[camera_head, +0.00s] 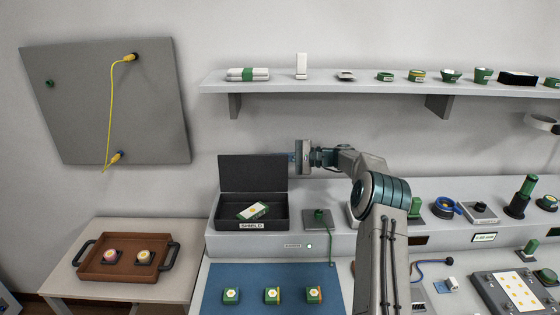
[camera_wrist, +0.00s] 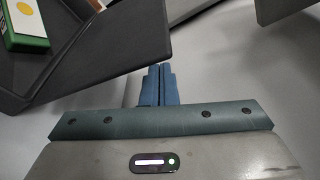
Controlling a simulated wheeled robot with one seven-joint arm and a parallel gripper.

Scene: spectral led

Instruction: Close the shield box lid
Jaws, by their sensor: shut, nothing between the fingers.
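The dark shield box (camera_head: 252,225), labelled SHIELD, sits on the raised grey ledge. Its lid (camera_head: 250,173) stands open and upright at the back. A green and white block (camera_head: 252,211) lies tilted inside the box; it also shows at the upper left of the wrist view (camera_wrist: 25,42). My gripper (camera_head: 291,157) is at the right of the lid, near its upper right edge. In the wrist view my gripper's blue fingers (camera_wrist: 158,75) are together and empty, close to a dark panel of the box (camera_wrist: 110,55). I cannot tell whether they touch it.
A wall shelf (camera_head: 340,86) with several small items runs above. A blue mat (camera_head: 250,285) with several green blocks lies in front. A brown tray (camera_head: 126,272) sits at the left.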

